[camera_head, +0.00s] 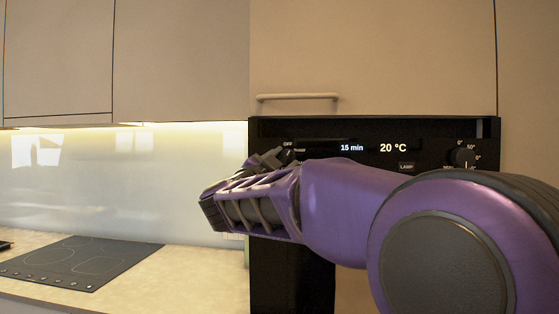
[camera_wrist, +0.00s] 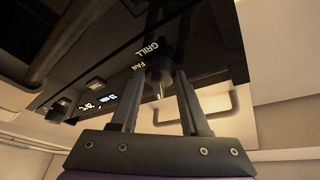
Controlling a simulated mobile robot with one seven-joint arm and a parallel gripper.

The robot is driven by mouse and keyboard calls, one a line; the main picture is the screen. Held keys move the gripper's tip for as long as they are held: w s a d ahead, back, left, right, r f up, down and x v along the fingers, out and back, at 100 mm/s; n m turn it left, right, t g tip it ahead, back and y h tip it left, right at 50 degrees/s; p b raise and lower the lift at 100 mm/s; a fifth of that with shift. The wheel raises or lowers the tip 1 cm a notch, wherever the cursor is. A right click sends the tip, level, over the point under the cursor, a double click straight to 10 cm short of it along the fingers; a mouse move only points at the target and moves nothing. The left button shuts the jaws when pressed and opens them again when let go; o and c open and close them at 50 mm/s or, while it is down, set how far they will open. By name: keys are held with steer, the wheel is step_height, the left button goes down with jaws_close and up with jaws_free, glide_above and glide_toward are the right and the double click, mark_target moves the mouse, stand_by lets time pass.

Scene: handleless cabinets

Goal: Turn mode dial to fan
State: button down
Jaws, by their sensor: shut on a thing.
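The oven's mode dial (camera_wrist: 158,72) is dark with a pale pointer line. It shows in the wrist view between the two fingers of my gripper (camera_wrist: 158,88), which is shut on it. The words GRILL and FAN are printed on the black panel beside the dial. In the camera_head view my gripper (camera_head: 272,157) is at the left part of the oven panel (camera_head: 330,129), just below the OFF label. There my gripper and arm hide most of the dial. I cannot tell which label the pointer lines up with.
A second dial (camera_head: 463,157) with degree marks is at the panel's right, near a LAMP button (camera_head: 406,166). The display (camera_head: 373,148) reads 15 min and 20 °C. A cabinet handle (camera_head: 298,97) is above the oven. A cooktop (camera_head: 78,262) lies on the left counter.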

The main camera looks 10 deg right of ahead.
steer(key=m, duration=0.1)
steer(key=m+g+p, duration=0.1)
steer(key=m, duration=0.1)
steer(key=m+g, duration=0.1)
steer(key=m, duration=0.1)
steer(key=shift+a+r+p, duration=0.15)
steer(key=shift+r+p, duration=0.15)
steer(key=shift+p, duration=0.05)
steer(key=m+g+p, duration=0.1)
steer(key=m, duration=0.1)
steer(key=m+p, duration=0.1)
steer(key=m, duration=0.2)
steer(key=shift+r+g+y, duration=0.2)
steer(key=shift+g+y, duration=0.2)
steer(key=m+p, duration=0.1)
steer(key=m+y, duration=0.1)
steer(key=m+g+p, duration=0.1)
steer(key=shift+r+m+y+p, duration=0.25)
steer(key=shift+m+y+p, duration=0.05)
steer(key=shift+m, duration=0.1)
steer(key=shift+d+m+y+p, duration=0.2)
steer(key=shift+m+y+p, duration=0.75)
steer(key=shift+m, duration=0.55)
steer(key=shift+c, duration=1.9)
jaws_free()
steer(key=shift+f, duration=0.1)
